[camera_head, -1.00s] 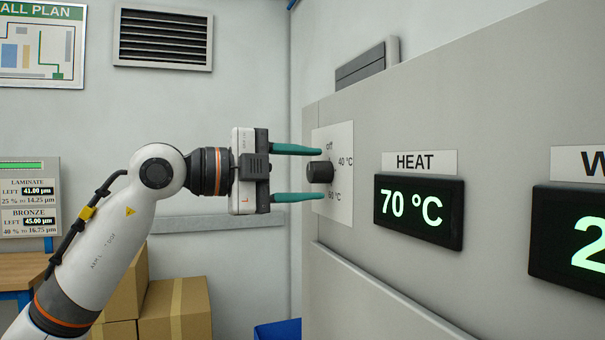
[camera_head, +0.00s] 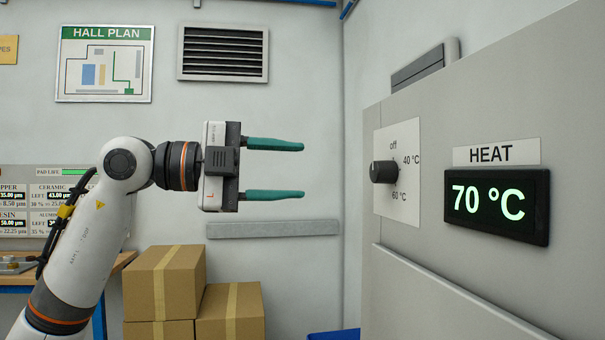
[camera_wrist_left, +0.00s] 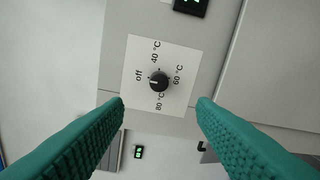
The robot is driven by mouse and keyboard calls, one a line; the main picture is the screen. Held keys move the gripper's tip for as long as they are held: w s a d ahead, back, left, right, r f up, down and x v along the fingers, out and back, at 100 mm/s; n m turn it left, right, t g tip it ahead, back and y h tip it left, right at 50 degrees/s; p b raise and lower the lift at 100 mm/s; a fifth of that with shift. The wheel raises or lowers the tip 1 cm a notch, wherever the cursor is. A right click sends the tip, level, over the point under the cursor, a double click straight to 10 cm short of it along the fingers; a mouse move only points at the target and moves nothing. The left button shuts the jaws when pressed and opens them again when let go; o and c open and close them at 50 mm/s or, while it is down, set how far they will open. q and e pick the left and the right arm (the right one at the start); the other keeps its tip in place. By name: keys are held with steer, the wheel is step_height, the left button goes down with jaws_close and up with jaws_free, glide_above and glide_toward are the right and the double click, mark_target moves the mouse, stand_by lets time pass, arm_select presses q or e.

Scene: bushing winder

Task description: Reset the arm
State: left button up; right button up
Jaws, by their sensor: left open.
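My left gripper (camera_head: 275,169) is open and empty, with two green fingers spread one above the other. It points right, toward the grey machine panel, and stands clear of it. The black heat knob (camera_head: 383,171) sits on a white dial plate (camera_head: 400,200) on the panel, to the right of the fingertips with a gap between. In the left wrist view the knob (camera_wrist_left: 159,80) shows beyond and between the two fingers (camera_wrist_left: 161,104); its plate reads off, 40, 60 and 80 °C. The heat display (camera_head: 497,206) reads 70 °C. My right gripper is not in view.
Cardboard boxes (camera_head: 165,284) are stacked below my left arm. A workbench (camera_head: 120,262) and a status board (camera_head: 30,205) stand at the left. A blue bin (camera_head: 335,335) shows at the bottom. The space around the gripper is free.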

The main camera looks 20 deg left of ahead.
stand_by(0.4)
